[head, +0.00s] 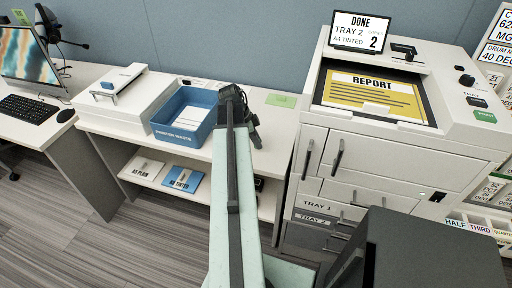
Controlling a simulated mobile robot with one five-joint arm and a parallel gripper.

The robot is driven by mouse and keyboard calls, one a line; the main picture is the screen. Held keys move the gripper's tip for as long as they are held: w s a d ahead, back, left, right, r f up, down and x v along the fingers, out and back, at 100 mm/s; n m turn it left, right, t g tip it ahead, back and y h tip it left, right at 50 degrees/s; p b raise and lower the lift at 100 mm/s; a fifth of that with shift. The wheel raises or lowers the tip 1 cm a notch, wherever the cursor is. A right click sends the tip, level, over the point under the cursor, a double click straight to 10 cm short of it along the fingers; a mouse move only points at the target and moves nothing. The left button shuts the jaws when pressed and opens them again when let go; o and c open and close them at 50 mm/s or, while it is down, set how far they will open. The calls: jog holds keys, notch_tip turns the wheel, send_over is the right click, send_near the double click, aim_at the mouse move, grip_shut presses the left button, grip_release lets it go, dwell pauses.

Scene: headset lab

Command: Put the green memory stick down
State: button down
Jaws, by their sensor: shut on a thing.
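My gripper (251,122) is at the far end of my pale green arm, over the white side table (285,128), between the blue bin and the copier. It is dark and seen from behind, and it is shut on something. The green memory stick cannot be made out; my gripper and arm hide what is between the jaws. A flat green patch (282,100) lies on the table just right of and beyond my gripper.
A blue printer waste bin (184,132) holding paper stands left of my arm. Left of it is a white flat device (122,100). At right, a large copier (395,150) bears a yellow report (372,100); its screen (357,33) reads DONE. A lower shelf (205,196) holds paper packs.

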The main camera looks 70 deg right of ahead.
jog(key=c, duration=1.3)
grip_release()
jog(key=shift+r, duration=0.3)
jog(key=p+v, duration=1.1)
jog(key=shift+w+r, duration=0.2)
jog(key=shift+r, duration=0.05)
jog(key=shift+w+a, duration=0.1)
